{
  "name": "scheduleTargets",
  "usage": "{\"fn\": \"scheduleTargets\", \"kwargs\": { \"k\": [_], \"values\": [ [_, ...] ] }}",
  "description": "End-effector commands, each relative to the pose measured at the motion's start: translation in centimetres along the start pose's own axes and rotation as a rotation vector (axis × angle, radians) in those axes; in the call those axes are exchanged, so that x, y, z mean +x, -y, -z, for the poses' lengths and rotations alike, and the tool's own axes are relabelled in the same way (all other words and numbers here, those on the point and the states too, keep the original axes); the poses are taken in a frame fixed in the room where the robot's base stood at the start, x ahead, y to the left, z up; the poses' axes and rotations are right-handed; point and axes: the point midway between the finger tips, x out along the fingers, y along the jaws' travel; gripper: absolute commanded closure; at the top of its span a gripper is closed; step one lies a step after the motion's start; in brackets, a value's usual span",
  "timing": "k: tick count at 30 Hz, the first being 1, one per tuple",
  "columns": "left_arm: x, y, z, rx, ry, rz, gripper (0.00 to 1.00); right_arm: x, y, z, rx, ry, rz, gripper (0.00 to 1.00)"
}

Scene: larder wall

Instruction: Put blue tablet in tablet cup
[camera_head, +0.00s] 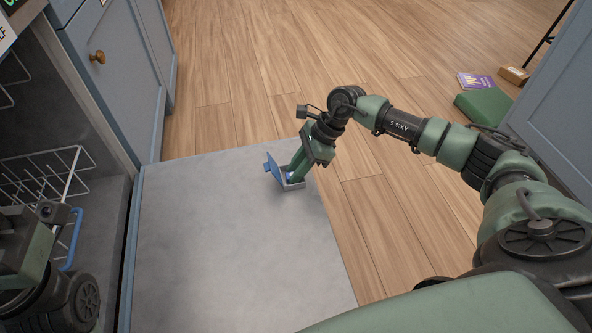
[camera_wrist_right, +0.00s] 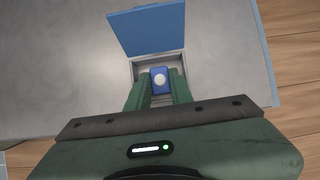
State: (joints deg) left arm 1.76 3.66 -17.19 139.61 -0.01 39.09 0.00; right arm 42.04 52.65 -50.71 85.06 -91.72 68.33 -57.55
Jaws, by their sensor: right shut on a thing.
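The tablet cup (camera_head: 294,184) is a small grey box set in the grey panel, with its blue lid (camera_head: 272,167) standing open. In the right wrist view the cup (camera_wrist_right: 203,69) shows its rim, with the open lid (camera_wrist_right: 150,29) beyond it. My right gripper (camera_head: 291,177) reaches down into the cup's opening. Its green fingers are shut on the blue tablet (camera_wrist_right: 154,86), which has a pale round spot. The tablet appears within the cup's outline; whether it touches the floor is unclear. Part of my left arm shows at the lower left, but its fingertips do not.
The grey panel (camera_head: 220,250) is broad and clear around the cup. A white wire rack (camera_head: 40,175) stands at the left. A blue cabinet (camera_head: 115,70) rises behind it. A green item (camera_head: 486,108), a purple book (camera_head: 475,81) and a brown box (camera_head: 514,76) lie on the wooden floor.

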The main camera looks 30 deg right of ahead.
Motion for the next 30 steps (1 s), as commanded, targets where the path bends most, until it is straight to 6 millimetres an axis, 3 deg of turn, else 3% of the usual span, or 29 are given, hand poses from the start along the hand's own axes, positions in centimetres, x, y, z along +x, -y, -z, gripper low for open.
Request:
{"fn": "scheduleTargets", "kwargs": {
  "k": [4, 5, 6, 17, 30],
  "values": [
    [-0.1, 0.0, 0.0, 0.001, -0.005, -0.002, 0.48, 0.3, 0.0, 0.2, 0.000, 0.000, 0.000, 1.00],
    [0.1, 0.0, 0.1, 0.001, -0.008, -0.004, 0.48, 0.3, 0.0, 0.1, 0.000, 0.000, 0.000, 0.73],
    [0.1, 0.0, 0.1, 0.001, -0.009, -0.004, 0.48, 0.2, 0.0, 0.1, 0.000, 0.000, 0.000, 0.69],
    [0.7, 0.0, 0.2, 0.000, -0.012, -0.003, 0.48, -0.7, 0.0, -0.1, 0.000, 0.000, 0.000, 0.69],
    [-1.6, 0.3, -0.1, -0.016, 0.124, 0.050, 0.48, -9.6, 0.0, -0.2, 0.000, -0.001, 0.001, 0.69]
  ]
}}
